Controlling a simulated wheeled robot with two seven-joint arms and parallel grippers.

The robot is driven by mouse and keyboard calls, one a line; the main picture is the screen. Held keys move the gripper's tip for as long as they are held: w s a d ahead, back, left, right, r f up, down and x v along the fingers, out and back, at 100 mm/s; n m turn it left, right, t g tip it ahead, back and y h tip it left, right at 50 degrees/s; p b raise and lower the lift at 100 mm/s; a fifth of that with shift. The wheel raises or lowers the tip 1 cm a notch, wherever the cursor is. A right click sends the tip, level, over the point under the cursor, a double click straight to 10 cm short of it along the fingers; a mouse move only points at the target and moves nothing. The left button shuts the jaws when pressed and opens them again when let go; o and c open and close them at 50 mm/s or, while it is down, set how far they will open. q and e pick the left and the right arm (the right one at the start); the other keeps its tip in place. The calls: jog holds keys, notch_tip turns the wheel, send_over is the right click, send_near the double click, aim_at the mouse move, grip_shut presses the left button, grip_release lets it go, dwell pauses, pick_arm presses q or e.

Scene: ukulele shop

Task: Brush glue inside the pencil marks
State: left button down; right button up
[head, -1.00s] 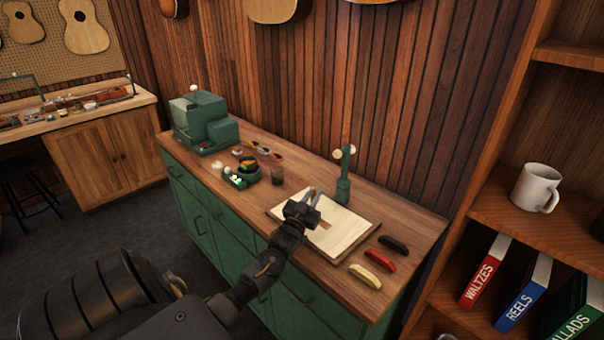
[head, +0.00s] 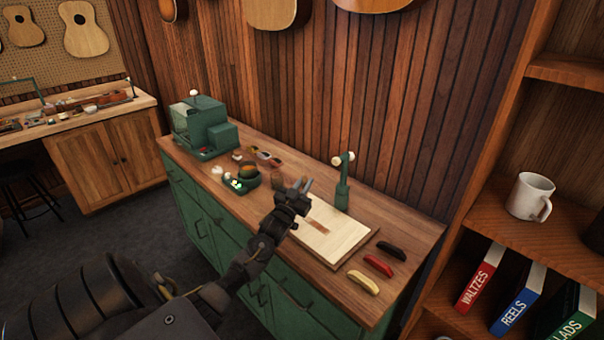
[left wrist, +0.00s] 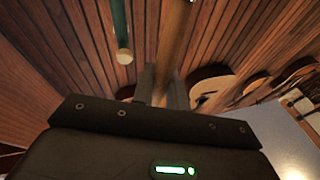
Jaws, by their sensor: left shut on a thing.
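A pale board (head: 346,235) lies flat on the green cabinet's wooden top. A brown patch (head: 317,226) shows on its left part; pencil marks are too small to make out. My left gripper (head: 303,186) is above the board's far left corner, apart from the patch. It is shut on a wooden stick, likely the brush handle (left wrist: 175,45), which shows between the fingers in the left wrist view. The bristles are hidden. A small brownish cup (head: 278,183) stands just left of the gripper, partly hidden. My right gripper is not in view.
A green post with pale knobs (head: 342,185) stands behind the board. Black, red and yellow pieces (head: 377,265) lie to its right. A shelf with a mug (head: 530,197) is at far right.

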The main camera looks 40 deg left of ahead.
pick_arm(q)
jog(key=shift+r+p, duration=0.6)
jog(key=shift+r, duration=0.55)
